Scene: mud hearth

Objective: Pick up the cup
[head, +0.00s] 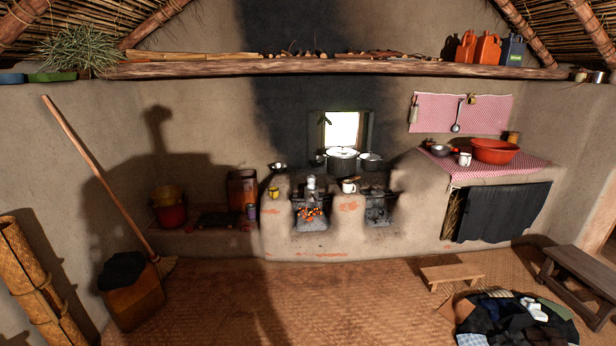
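Three cup-like things are in the head view, and I cannot tell which one the task names. A white cup with a dark rim (348,187) stands at the front edge of the mud hearth (285,240). A small yellow cup (274,193) stands on the hearth's left end. Another white cup (465,160) stands on the checked cloth of the right-hand counter, just left of a red basin (496,150). Neither of my grippers is in view. All the cups are some distance away across the room.
Pots (342,160) and a kettle (311,186) stand on the hearth, with glowing embers (311,212) below. A low stool (452,274), a cloth pile (515,322) and a bench (580,275) take up the right floor. The woven floor (300,300) before the hearth is clear.

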